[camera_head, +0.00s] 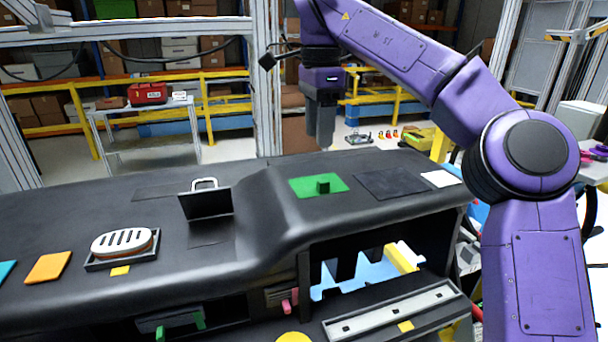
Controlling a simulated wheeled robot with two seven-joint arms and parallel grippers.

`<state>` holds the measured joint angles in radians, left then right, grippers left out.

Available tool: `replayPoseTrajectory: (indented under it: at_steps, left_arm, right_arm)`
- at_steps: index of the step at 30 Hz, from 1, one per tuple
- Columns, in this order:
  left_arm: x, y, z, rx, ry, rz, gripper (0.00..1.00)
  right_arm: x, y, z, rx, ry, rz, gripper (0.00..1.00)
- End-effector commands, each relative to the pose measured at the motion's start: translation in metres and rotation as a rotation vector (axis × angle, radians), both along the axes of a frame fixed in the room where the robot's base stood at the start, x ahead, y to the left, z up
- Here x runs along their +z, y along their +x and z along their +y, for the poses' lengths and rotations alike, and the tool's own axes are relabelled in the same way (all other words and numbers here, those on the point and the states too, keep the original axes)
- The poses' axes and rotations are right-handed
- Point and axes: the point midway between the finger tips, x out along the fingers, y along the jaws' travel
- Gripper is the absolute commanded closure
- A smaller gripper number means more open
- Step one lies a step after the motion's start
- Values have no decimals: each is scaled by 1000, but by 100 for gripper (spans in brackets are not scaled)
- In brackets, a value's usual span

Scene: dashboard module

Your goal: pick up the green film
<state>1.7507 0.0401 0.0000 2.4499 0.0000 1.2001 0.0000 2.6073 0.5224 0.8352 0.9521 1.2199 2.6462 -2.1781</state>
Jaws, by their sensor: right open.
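The green film (305,187) lies flat on the raised right part of the black dashboard (255,215). A small dark green block stands up from its middle. My right gripper (322,143) hangs from the purple arm above and slightly beyond the film, fingers pointing down. It is open and empty, apart from the film. The gap between its fingers is hard to make out from this angle. My left gripper is not in view.
A black upright panel with a white handle (205,200) stands left of the film. A black square (392,182) and a white patch (440,178) lie to its right. A white slotted part (122,242) and an orange square (48,267) lie at the left.

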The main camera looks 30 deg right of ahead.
Motion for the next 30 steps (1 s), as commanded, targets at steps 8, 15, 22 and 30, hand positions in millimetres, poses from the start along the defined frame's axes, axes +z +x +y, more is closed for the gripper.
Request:
replayPoseTrajectory:
  at_steps: [8, 15, 22, 30]
  left_arm:
    - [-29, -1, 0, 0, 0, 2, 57]
    - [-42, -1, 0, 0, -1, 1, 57]
    - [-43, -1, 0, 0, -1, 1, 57]
    - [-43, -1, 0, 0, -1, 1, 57]
  right_arm:
    - [-51, 4, 1, 4, 0, 5, 49]
    - [-93, 5, -5, 3, -1, 6, 49]
    - [-101, 4, -6, -1, -1, 2, 49]
    - [-101, 4, -6, -1, -1, 4, 100]
